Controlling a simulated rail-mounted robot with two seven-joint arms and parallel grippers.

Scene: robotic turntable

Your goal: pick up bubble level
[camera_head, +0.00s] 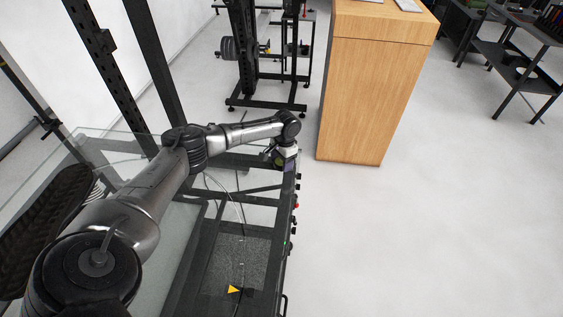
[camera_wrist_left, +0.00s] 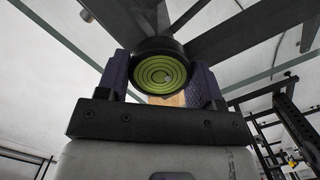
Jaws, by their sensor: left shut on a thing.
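The bubble level (camera_wrist_left: 160,74) is a round black disc with a yellow-green face marked with rings. In the left wrist view it sits between the two dark purple-grey fingers of my left gripper (camera_wrist_left: 162,82), which are shut on its sides. In the head view my left arm reaches across the glass-topped frame, and my left gripper (camera_head: 284,159) is at the frame's far right edge. My right gripper is not in view.
The glass-topped black frame (camera_head: 262,215) stands under my left arm, with posts at the left. A wooden cabinet (camera_head: 368,95) stands beyond it. A black rack with weights (camera_head: 240,48) is behind. A dark shelf (camera_head: 510,65) is at upper right. The floor at right is clear.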

